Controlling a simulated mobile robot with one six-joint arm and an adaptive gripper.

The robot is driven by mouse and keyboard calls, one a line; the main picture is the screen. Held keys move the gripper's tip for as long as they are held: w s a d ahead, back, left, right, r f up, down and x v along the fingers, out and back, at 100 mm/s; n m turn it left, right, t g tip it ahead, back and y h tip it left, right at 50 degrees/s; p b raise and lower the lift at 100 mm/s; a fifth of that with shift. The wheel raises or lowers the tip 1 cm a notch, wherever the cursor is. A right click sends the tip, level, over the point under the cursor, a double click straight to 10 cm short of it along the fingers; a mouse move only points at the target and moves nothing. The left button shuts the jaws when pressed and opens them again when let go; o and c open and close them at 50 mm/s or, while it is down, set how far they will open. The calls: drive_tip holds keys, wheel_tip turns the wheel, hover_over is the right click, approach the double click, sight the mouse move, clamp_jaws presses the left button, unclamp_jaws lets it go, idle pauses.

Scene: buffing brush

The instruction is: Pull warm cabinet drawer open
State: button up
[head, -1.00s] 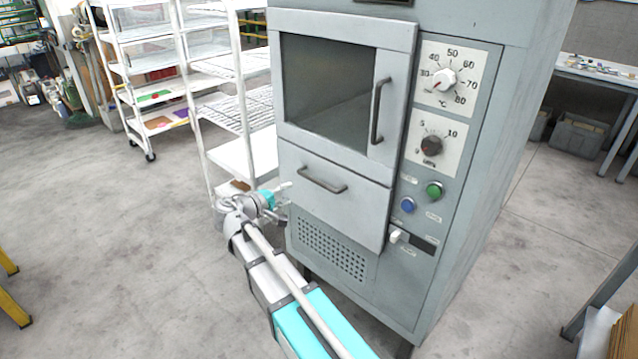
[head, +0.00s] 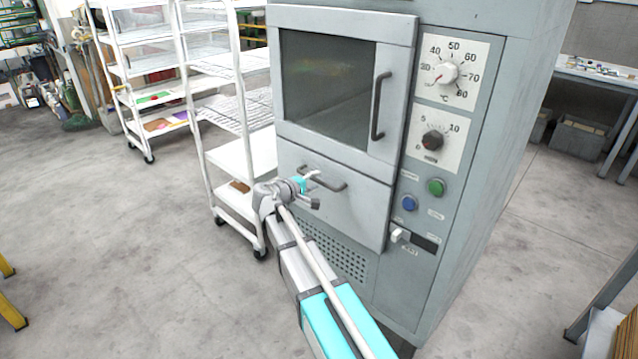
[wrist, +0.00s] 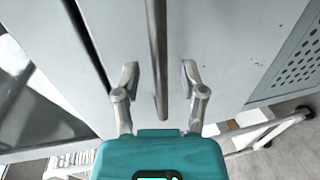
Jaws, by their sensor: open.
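The warm cabinet (head: 480,200) is a tall grey-green unit. Its drawer (head: 362,213) lies below the windowed door and looks shut. The drawer has a dark bar handle (head: 335,187), partly hidden behind my gripper in the head view. My gripper (head: 314,190) is at the drawer front, by the left part of the handle. In the wrist view my gripper (wrist: 160,76) is open, with one finger on each side of the handle (wrist: 158,45). Gaps show between the fingers and the bar. The drawer's face (wrist: 228,45) fills much of that view.
The cabinet door (head: 345,155) with its upright handle (head: 381,105) is shut above the drawer. Dials and buttons line the right panel. A white wheeled rack (head: 232,125) stands close on the left. The floor (head: 120,250) at left front is clear.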

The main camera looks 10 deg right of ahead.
drive_tip(key=shift+x, duration=0.8)
